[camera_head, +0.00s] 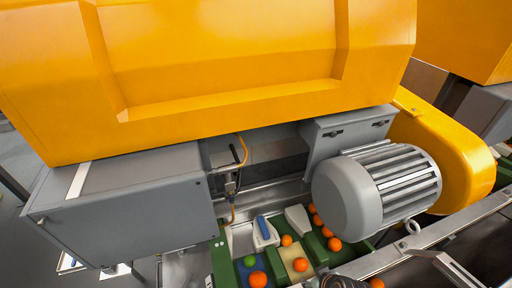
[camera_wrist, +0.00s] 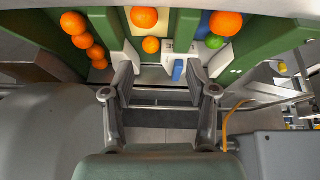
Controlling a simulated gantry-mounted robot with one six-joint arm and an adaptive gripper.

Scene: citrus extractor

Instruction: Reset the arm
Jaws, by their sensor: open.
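My gripper (camera_wrist: 160,82) shows in the wrist view with its two fingers apart and nothing between them. Beyond the fingertips are green-walled lanes (camera_wrist: 182,28) with oranges (camera_wrist: 152,45) in them. A white block with a blue part (camera_wrist: 178,70) sits at the near end of one lane, close to the right fingertip; I cannot tell if they touch. The same white and blue piece (camera_head: 264,232) shows in the head view, below the machine. I cannot make out my gripper surely in the head view.
A large yellow hood (camera_head: 220,60) and grey box (camera_head: 125,205) fill the upper and left head view. A grey motor (camera_head: 375,190) with a yellow guard (camera_head: 450,150) stands right of the lanes. A green fruit (camera_head: 250,261) lies among the oranges (camera_head: 301,264). An orange cable (camera_wrist: 226,125) hangs right of my gripper.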

